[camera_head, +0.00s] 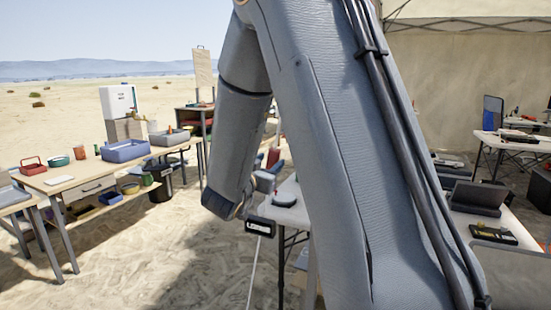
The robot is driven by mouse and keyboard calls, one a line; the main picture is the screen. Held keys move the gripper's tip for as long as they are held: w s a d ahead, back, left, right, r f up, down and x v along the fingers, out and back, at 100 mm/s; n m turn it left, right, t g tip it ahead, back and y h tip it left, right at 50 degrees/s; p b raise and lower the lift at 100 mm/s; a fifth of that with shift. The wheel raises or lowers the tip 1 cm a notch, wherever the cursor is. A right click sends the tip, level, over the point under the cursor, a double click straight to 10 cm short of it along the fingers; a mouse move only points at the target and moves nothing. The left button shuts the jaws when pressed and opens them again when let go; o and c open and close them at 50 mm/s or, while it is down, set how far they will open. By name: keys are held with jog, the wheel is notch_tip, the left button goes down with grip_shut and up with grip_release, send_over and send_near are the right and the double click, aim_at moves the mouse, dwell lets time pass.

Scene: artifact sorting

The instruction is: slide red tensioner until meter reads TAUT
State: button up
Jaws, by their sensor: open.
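A small dark meter box (259,227) with pale lettering hangs on a thin white line (252,275) left of the picture's middle. Its lettering is too small to read surely; it may say LOOSE. A small red piece (272,157) shows just above it, between my arm's links; it may be the red tensioner, partly hidden. My arm fills the middle of the view. My gripper (265,181) shows only as a small grey part at the wrist's far side, just below the red piece. Its jaws are open; its fingers are hard to make out, and I cannot tell whether it touches anything.
A wooden table (75,180) at left bears a blue bin (125,150), a red basket (33,166) and bowls. A white-topped table (291,212) stands behind my arm, with a dark device (477,196) at right. A canvas tent (460,75) stands behind. Sand at front left is clear.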

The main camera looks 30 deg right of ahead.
aim_at(277, 155)
jog(key=p+x, duration=0.1)
jog(key=x, duration=0.6)
jog(key=shift+w+d, duration=0.15)
grip_shut()
jog(key=shift+r, duration=0.1)
